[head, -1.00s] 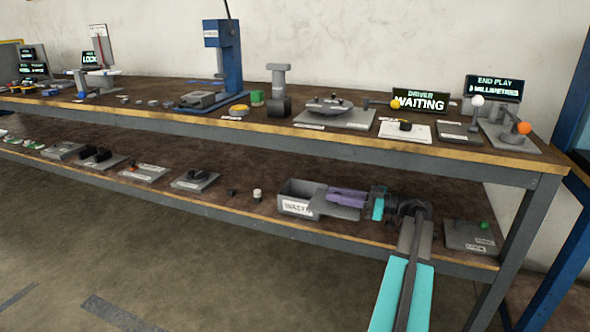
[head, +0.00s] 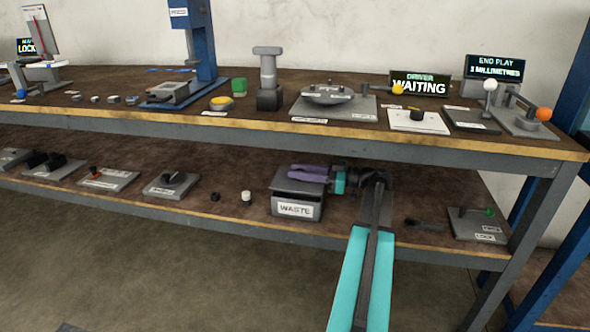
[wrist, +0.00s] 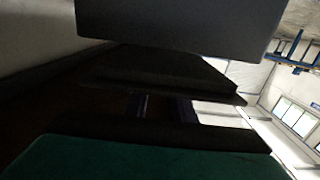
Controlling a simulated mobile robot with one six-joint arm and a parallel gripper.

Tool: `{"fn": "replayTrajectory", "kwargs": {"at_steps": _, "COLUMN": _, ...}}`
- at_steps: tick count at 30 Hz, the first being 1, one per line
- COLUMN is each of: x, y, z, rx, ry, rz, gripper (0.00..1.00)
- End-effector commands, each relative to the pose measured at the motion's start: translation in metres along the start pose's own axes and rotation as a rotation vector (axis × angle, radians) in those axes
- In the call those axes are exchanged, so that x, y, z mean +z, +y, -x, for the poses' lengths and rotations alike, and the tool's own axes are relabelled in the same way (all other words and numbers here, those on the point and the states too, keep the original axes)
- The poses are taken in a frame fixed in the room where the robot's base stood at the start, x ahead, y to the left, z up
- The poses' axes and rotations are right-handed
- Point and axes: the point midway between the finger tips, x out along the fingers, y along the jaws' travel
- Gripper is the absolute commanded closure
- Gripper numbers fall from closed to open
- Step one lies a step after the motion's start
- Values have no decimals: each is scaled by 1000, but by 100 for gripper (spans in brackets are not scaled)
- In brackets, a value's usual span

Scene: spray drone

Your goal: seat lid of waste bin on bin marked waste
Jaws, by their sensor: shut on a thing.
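The grey waste bin (head: 298,211), with a white WASTE label on its front, stands on the lower shelf in the head view. Its grey lid (head: 290,186) lies over the bin's opening, roughly level and lined up with it. I cannot tell whether it rests fully on the rim. My gripper (head: 298,173), with purple fingers, reaches in from the right above the bin and is shut on the lid. The grip itself is partly hidden. The wrist view is dark, and its grey blocks and plates are hard to tell apart.
A small black part (head: 214,197) and a white-topped part (head: 246,198) stand left of the bin. A plate with a green knob (head: 481,225) lies at the shelf's right end. The upper tabletop (head: 420,140) overhangs the shelf close above my arm.

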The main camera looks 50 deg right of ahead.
Motion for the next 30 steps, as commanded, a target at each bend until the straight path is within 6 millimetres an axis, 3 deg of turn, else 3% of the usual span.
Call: {"fn": "replayTrajectory", "kwargs": {"at_steps": 30, "x": 18, "y": 0, "z": 1, "rx": 2, "ry": 0, "rz": 0, "gripper": 100}}
